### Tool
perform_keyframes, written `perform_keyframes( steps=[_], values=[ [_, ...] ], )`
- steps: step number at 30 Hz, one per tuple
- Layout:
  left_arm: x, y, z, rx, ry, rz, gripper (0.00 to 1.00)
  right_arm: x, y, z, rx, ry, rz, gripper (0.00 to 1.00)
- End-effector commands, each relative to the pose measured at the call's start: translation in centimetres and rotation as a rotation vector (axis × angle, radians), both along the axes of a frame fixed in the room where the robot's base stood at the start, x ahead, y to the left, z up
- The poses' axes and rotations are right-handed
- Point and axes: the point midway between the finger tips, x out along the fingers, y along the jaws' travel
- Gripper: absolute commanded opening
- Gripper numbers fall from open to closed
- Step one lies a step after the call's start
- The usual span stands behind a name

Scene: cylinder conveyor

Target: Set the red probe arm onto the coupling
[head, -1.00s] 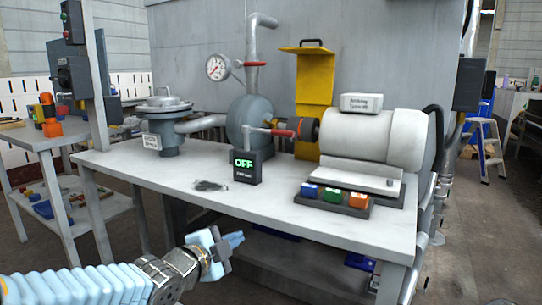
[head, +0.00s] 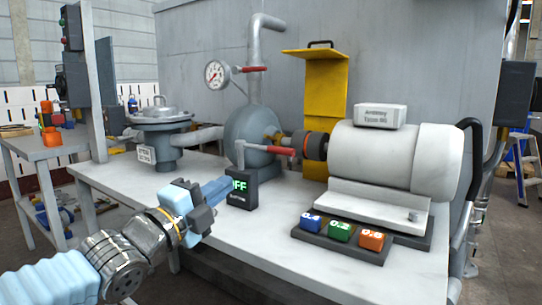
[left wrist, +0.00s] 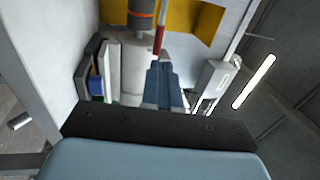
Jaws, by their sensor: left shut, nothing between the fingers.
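The red probe arm (head: 283,151) extends right from a grey post on a small black box with a green OFF display (head: 239,203). Its red end lies in front of the coupling (head: 315,146), a dark cylinder with an orange band between pump and motor. I cannot tell if they touch. The probe arm (left wrist: 160,32) and coupling (left wrist: 141,20) also show in the left wrist view. My left gripper (head: 222,188) is shut and empty, its blue fingers before the box, partly covering the display, below and left of the red arm. My right gripper is out of view.
The white motor (head: 375,157) fills the bench's right side. Blue, green and orange buttons (head: 340,232) sit in front. The grey pump (head: 252,135) and a lidded grey vessel (head: 160,130) stand behind and left. The bench front (head: 270,255) is clear.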

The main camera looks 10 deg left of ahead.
Motion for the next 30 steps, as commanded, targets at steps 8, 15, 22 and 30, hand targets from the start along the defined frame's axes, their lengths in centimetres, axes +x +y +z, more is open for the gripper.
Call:
perform_keyframes(
  steps=[8,15,22,30],
  values=[
    [0.2,-0.1,0.0,-0.001,0.001,0.0,0.0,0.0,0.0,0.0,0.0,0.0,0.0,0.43],
    [3.0,-1.2,0.6,0.0,0.003,-0.002,0.0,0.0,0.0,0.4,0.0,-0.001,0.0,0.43],
    [7.6,-2.8,1.7,-0.002,0.003,-0.002,0.0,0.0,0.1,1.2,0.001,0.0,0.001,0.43],
    [11.7,-4.3,2.6,-0.001,0.002,-0.001,0.0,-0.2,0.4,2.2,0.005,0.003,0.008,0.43]
  ],
)
